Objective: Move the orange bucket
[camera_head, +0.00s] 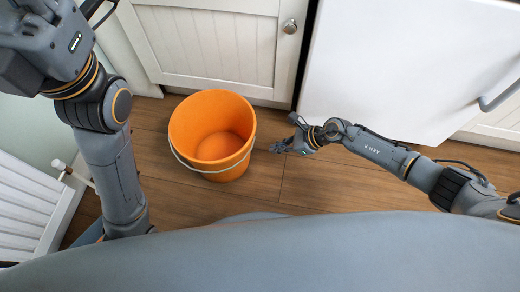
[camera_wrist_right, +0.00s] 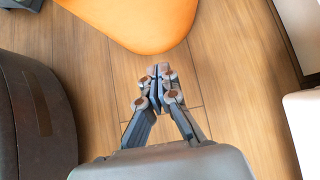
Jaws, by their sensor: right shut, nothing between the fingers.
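The orange bucket (camera_head: 213,172) stands upright on the wooden floor, left of centre in the head view. It is open at the top and looks empty, and its pale wire handle (camera_head: 205,170) hangs down on the near side. My right gripper (camera_head: 277,148) is to the right of the bucket, apart from it, shut and empty. In the right wrist view the shut fingers (camera_wrist_right: 159,75) point toward the bucket's side (camera_wrist_right: 145,20), with a strip of floor between. My left arm (camera_head: 112,165) comes down at the left; its fingers are not visible.
White cabinet doors (camera_head: 205,45) with a round knob (camera_head: 290,27) stand just behind the bucket. A large white appliance front (camera_head: 395,65) is behind my right arm. A white radiator (camera_head: 28,205) with a valve is at the lower left. Floor between bucket and right gripper is clear.

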